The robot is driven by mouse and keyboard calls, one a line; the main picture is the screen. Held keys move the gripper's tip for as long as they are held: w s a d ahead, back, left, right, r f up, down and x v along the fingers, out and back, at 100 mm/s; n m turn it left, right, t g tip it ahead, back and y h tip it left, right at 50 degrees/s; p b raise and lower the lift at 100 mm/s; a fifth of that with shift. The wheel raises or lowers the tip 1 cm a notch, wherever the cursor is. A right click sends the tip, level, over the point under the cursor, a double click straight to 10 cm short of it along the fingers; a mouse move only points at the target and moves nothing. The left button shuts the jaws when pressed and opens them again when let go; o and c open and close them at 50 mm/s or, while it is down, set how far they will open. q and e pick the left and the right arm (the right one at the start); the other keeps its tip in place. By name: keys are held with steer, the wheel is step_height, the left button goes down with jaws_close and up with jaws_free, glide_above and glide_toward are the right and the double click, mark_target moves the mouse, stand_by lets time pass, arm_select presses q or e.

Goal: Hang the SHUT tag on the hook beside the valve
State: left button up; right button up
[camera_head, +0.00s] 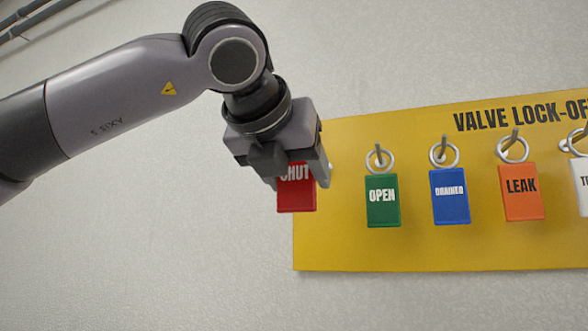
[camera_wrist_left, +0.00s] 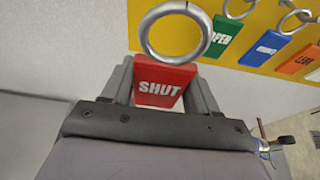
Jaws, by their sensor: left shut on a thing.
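The red SHUT tag (camera_head: 297,196) is held by my left gripper (camera_head: 298,184) in the head view, near the left edge of the yellow board. In the left wrist view the SHUT tag (camera_wrist_left: 162,84) sits between the two fingers of my left gripper (camera_wrist_left: 163,90), its metal ring (camera_wrist_left: 175,32) sticking out beyond the fingertips. The gripper hides the top of the tag and its ring in the head view. The valve and the hook beside it cannot be made out. My right gripper is in neither view.
The yellow lock-off board (camera_head: 345,250) is on a pale wall (camera_head: 150,240). Green OPEN (camera_head: 382,208), blue DRAINED (camera_head: 450,204), orange LEAK (camera_head: 521,200) and a cut-off white tag (camera_head: 580,180) hang on its pegs by rings. Grey pipes (camera_head: 30,14) run at the top left. The wall below my left arm is clear.

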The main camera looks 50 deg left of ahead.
mark_target(307, 180)
arm_select(q)
steer(key=shift+w+a, duration=0.45)
steer(key=shift+w, duration=0.35)
steer(key=shift+w+a+p, duration=0.2)
steer(key=shift+w+a, duration=0.2)
steer(key=shift+w, duration=0.25)
steer(key=shift+w+a+p, duration=0.2)
steer(key=shift+w+a, duration=0.15)
steer(key=shift+w, duration=0.3)
steer(key=shift+w+a+p, duration=0.35)
steer(key=shift+w+a, duration=0.3)
steer(key=shift+w, duration=0.5)
steer(key=shift+w+a+p, duration=0.4)
steer(key=shift+w+a, duration=0.2)
steer(key=shift+w, duration=0.6)
steer(key=shift+w+a+p, duration=0.35)
steer(key=shift+w+a, duration=0.3)
steer(key=shift+w, duration=0.5)
